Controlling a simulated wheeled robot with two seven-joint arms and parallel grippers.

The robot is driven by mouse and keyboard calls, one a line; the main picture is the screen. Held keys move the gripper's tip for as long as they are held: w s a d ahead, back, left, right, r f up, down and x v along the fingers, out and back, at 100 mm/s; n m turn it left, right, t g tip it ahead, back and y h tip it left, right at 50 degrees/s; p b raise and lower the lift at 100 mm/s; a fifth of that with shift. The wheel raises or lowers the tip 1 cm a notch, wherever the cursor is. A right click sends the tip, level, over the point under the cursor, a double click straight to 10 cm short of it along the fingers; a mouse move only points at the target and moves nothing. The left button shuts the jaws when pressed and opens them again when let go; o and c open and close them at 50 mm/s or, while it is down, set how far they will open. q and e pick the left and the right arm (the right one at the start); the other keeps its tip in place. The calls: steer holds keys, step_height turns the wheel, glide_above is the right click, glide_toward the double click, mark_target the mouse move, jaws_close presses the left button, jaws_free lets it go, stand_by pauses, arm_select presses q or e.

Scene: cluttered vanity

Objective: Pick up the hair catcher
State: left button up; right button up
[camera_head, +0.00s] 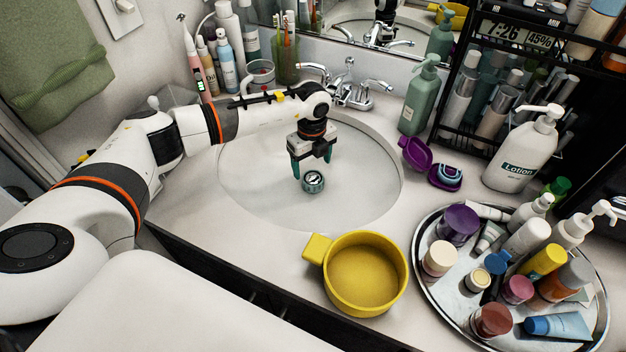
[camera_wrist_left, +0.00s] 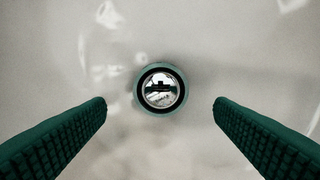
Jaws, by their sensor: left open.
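The hair catcher (camera_head: 313,182) is a small round piece with a teal rim and a shiny centre. It lies in the basin of the white sink (camera_head: 245,185). In the left wrist view the hair catcher (camera_wrist_left: 161,89) sits near the middle, between and a little beyond the two green fingertips. My left gripper (camera_head: 311,172) is open and points down over the hair catcher. In the left wrist view its fingers (camera_wrist_left: 161,108) are wide apart, with nothing between them in their grip. My right gripper is not in view.
A chrome faucet (camera_head: 349,88) stands behind the basin. A yellow pot (camera_head: 364,274) is in front, and a round tray (camera_head: 430,298) crowded with bottles is at right. A purple case (camera_head: 416,154) and a green pump bottle (camera_head: 419,100) stand right of the sink.

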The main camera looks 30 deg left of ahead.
mark_target(313, 177)
arm_select(q)
steer(key=shift+s+d+f+p, duration=0.1)
steer(key=shift+f+p, duration=0.1)
steer(key=shift+f, duration=1.15)
steer(key=shift+s+d+f+p, duration=0.1)
steer(key=shift+f+p, duration=0.05)
steer(key=shift+f, duration=1.15)
steer(key=c, duration=1.2)
step_height(313, 177, up, 18)
steer(key=shift+r+b, duration=0.1)
steer(key=shift+b, duration=0.35)
